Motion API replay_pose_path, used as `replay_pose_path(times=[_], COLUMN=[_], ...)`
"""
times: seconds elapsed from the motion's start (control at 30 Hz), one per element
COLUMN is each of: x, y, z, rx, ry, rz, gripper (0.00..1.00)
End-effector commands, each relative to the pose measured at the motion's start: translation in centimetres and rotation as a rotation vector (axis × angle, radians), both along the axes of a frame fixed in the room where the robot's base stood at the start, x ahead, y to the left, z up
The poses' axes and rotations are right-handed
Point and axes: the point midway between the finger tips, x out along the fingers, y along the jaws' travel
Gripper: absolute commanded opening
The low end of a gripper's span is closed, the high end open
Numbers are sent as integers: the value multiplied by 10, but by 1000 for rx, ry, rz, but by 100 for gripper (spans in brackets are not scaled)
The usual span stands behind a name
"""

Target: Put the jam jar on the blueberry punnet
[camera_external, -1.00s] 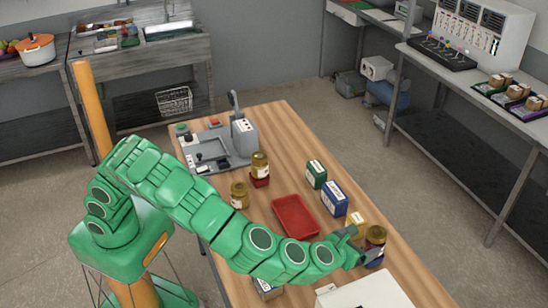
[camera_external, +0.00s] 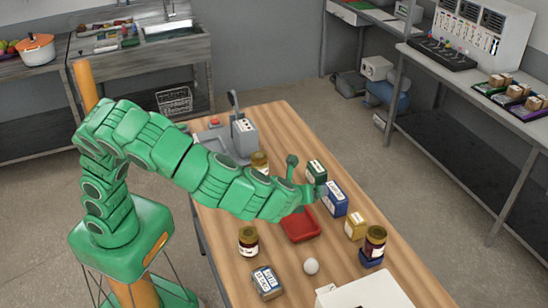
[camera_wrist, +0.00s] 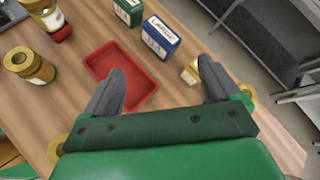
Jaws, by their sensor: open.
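A dark red jar with a gold lid (camera_external: 375,240), which looks like the jam jar, stands upright on a small blue box-like thing (camera_external: 371,262), probably the blueberry punnet, at the table's right. A second dark jar with a pale label (camera_external: 248,241) stands on the wood at front left. My gripper (camera_external: 307,175) is raised above the table, left of and apart from the stacked jar. In the wrist view my gripper (camera_wrist: 162,72) is open, with nothing between its fingers. A gold edge right of the fingers is too hidden to name.
A red tray (camera_external: 302,228) lies mid-table. Green (camera_external: 316,172), blue (camera_external: 335,200) and yellow (camera_external: 355,227) boxes line its right. A white egg-like thing (camera_external: 311,266), a labelled box (camera_external: 267,283) and a white panel (camera_external: 365,292) are in front. Another jar (camera_wrist: 30,65) is left of the tray.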

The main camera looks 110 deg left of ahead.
Motion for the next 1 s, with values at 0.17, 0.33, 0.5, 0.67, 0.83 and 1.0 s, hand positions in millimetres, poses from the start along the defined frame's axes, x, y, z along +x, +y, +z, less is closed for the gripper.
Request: replay_pose_path(times=[0.17, 0.33, 0.5, 0.67, 0.83, 1.0], x=[-59, -112, -163, -210, -259, -305], y=[4, 0, -11, -27, -50, -77], z=[10, 12, 10, 6, -1, -9], rx=[-103, -203, -304, -397, -495, -588], ry=[-93, -170, -239, -295, -338, -366], rz=[156, 305, 448, 582, 721, 858], gripper=[90, 90, 90, 90, 90, 90])
